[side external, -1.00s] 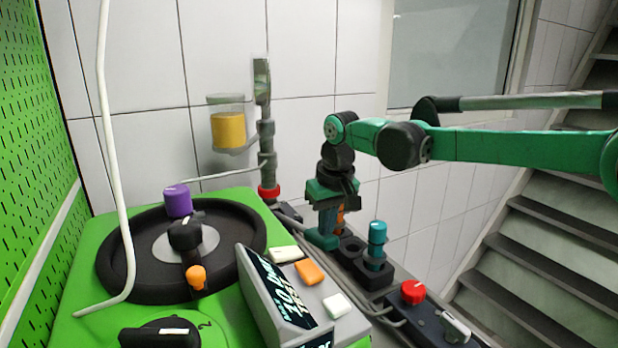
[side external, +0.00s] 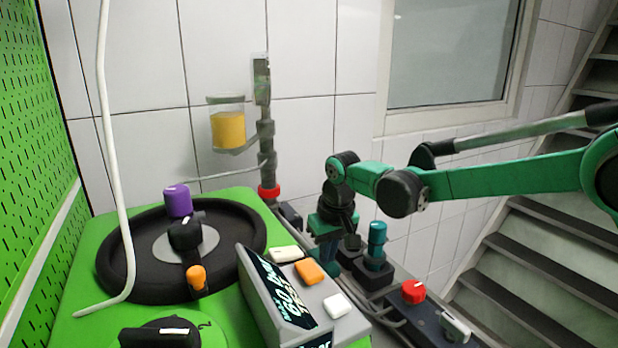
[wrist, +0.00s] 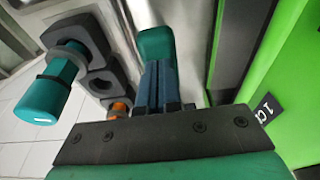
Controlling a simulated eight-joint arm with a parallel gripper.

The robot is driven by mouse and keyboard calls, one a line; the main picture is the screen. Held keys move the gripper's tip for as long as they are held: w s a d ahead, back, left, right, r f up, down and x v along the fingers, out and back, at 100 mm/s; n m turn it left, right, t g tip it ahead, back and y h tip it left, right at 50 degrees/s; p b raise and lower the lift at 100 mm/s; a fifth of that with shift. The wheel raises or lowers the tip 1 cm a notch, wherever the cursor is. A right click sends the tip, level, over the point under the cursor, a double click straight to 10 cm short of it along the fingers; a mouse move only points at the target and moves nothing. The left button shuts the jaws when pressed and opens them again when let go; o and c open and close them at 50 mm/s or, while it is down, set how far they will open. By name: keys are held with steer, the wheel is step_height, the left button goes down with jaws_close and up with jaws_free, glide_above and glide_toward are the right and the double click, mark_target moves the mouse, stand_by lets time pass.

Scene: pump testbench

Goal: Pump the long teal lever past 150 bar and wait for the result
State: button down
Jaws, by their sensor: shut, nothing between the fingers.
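My gripper (side external: 329,256) points down behind the display box, its fingers (wrist: 158,85) together. A rounded teal block (wrist: 157,43) shows at the fingertips in the wrist view. It looks like the end of the teal lever, but I cannot tell whether the fingers touch it, and the lever's length is hidden. A separate teal-capped cylinder (side external: 377,234) stands upright in a black holder to the right of my gripper; it also shows in the wrist view (wrist: 55,85). The tilted display (side external: 277,290) shows glowing digits that look like about 60 bar.
A green bench (side external: 80,325) carries a black round dial plate (side external: 125,260) with purple and orange knobs. White and orange buttons (side external: 309,272) sit on the display box. A red knob (side external: 413,292) is right of the holders. A yellow-filled cup (side external: 228,129) hangs on the wall.

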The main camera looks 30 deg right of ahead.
steer(key=shift+f, duration=0.35)
steer(key=shift+r, duration=0.1)
steer(key=shift+w+r, duration=0.2)
steer(key=shift+r, duration=1.4)
steer(key=shift+w+r, duration=0.2)
steer(key=shift+r, duration=1.4)
steer(key=shift+s+f, duration=0.2)
steer(key=shift+f, duration=1.45)
steer(key=shift+s+f, duration=0.2)
steer(key=shift+f, duration=1.45)
steer(key=shift+r, duration=0.15)
